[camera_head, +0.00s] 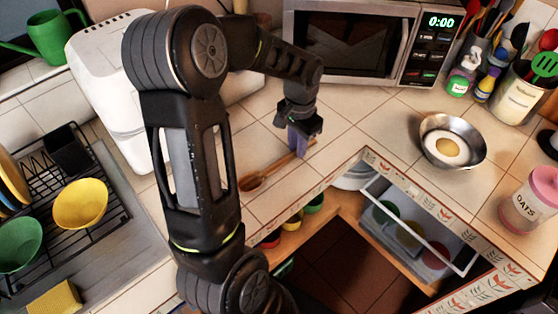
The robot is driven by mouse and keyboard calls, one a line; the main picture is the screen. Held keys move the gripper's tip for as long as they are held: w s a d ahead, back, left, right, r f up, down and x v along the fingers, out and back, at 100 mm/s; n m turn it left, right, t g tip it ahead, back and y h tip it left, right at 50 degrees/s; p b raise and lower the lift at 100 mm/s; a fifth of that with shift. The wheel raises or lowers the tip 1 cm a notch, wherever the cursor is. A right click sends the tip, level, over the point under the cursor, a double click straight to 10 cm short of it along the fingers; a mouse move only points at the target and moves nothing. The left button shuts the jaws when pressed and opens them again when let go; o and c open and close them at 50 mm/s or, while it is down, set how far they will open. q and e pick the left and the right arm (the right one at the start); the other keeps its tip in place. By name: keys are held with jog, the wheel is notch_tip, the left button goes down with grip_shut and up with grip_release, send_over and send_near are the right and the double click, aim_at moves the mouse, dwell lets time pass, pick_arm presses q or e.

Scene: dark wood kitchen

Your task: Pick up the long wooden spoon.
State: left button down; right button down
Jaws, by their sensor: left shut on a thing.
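The long wooden spoon (260,178) lies across the tiled counter near its front edge, below the microwave. Its brown bowl points to the lower left and its handle runs to the upper right. My left gripper (300,146) points down at the handle end and is shut on the spoon's handle. The spoon appears to be on or very close to the counter; I cannot tell if there is a gap. My left arm covers part of the counter left of the spoon. My right gripper is out of view.
A microwave (350,45) stands behind the gripper. A metal bowl with an egg (428,140) and an oats jar (528,200) are to the right. An open drawer (415,230) sticks out below the counter. A dish rack with bowls (80,205) is at left.

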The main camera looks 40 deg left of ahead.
pick_arm(q)
notch_tip(320, 180, up, 10)
jog(key=b, duration=0.1)
dwell(0.4)
dwell(0.6)
